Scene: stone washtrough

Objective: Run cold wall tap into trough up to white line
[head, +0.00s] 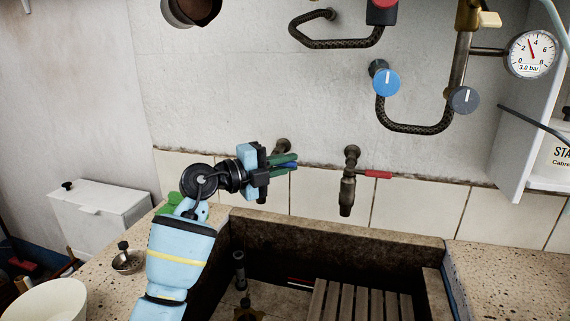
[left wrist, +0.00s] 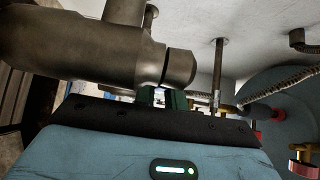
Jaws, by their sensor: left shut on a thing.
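The cold wall tap (head: 282,146) is the left of two taps on the wall above the stone trough (head: 340,237). My left gripper (head: 282,162) is at this tap, its green fingers shut on the blue lever (head: 292,166), of which only a little shows. The gripper hides most of the tap body. In the left wrist view the tap body (left wrist: 90,55) is large and close, with the green fingers (left wrist: 165,98) beside its end. I see no water stream. My right gripper is not in view.
A red-levered tap (head: 348,185) is right of the cold tap. Above are a blue knob (head: 386,82), a grey knob (head: 463,100) and a gauge (head: 532,55). A wooden slatted rack (head: 360,303) and an upright pipe (head: 239,268) stand in the trough. A white bowl (head: 45,302) is lower left.

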